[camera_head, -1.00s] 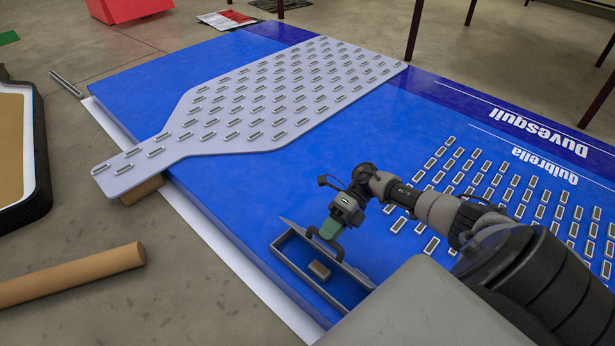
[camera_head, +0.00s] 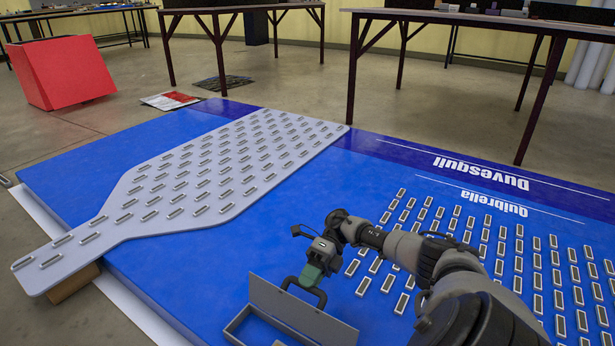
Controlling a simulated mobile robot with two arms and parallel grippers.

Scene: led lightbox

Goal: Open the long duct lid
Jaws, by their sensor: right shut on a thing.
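The long grey duct (camera_head: 238,326) lies on the blue board at the bottom of the view, its near end open and the rest cut off by the frame. Its flat grey lid (camera_head: 315,320) stands raised, roughly upright, along the duct's far side. My right gripper (camera_head: 303,294) is at the lid's top edge towards its left end, shut on the lid. Its dark fingers partly hide that edge. The inside of the duct is mostly out of view. My left gripper is not in view.
The blue board (camera_head: 205,255) carries a grey bottle-shaped panel (camera_head: 190,180) with many small light modules, and more modules (camera_head: 500,265) at right. A wooden block (camera_head: 75,283) is under the panel's narrow end. A red box (camera_head: 65,72) and tables (camera_head: 480,20) stand behind.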

